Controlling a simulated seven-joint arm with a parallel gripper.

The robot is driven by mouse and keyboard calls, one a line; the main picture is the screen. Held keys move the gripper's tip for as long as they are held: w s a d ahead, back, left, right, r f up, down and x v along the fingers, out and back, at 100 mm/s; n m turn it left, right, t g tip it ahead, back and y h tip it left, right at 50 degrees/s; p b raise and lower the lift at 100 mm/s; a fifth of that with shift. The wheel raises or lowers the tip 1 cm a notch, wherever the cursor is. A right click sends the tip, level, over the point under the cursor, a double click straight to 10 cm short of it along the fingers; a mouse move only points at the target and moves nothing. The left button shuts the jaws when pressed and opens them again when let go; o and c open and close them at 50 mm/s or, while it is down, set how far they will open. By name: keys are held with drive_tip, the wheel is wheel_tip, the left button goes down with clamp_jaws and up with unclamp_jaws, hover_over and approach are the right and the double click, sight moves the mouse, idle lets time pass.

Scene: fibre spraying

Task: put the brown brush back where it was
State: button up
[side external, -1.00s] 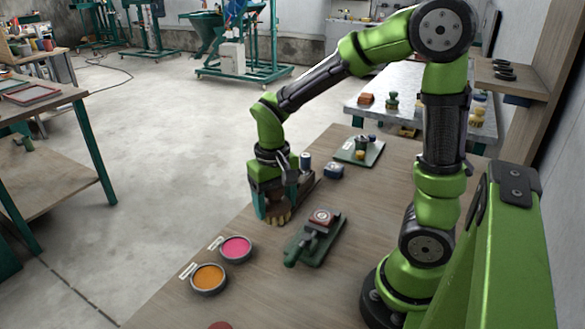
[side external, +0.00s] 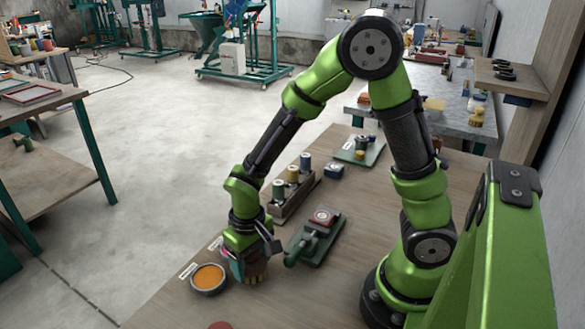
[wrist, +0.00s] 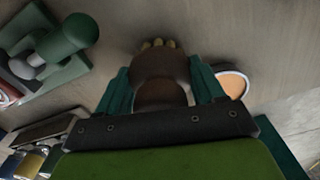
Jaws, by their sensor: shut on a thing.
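My gripper (side external: 247,266) is low over the wooden table, just right of the orange bowl. It is shut on the brown brush (side external: 257,268), which hangs bristles down; I cannot tell whether the bristles touch the table. In the wrist view the brush's brown body (wrist: 160,70) sits between the two green fingers of my gripper (wrist: 161,88), with yellowish bristles at its far end. The brush's original spot is not marked in view.
The orange bowl (side external: 208,277) stands left of my gripper; the pink bowl is hidden behind it. A rack of spools (side external: 291,202) stands behind. Bare table (side external: 300,300) lies in front right.

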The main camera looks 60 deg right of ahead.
drive_tip(key=shift+f, duration=0.3)
drive_tip(key=shift+f, duration=0.15)
drive_tip(key=o, duration=1)
wheel_tip(320, 180, up, 12)
drive_tip(key=shift+s, duration=0.1)
drive_tip(key=s+d+r+m+t+y, duration=0.1)
drive_tip(key=s+d+r+t+y, duration=0.1)
drive_tip(key=s+r+t, duration=0.5)
drive_tip(key=shift+s+d+r, duration=0.25)
drive_tip(key=shift+d+r, duration=0.65)
drive_tip(key=shift+r, duration=1.15)
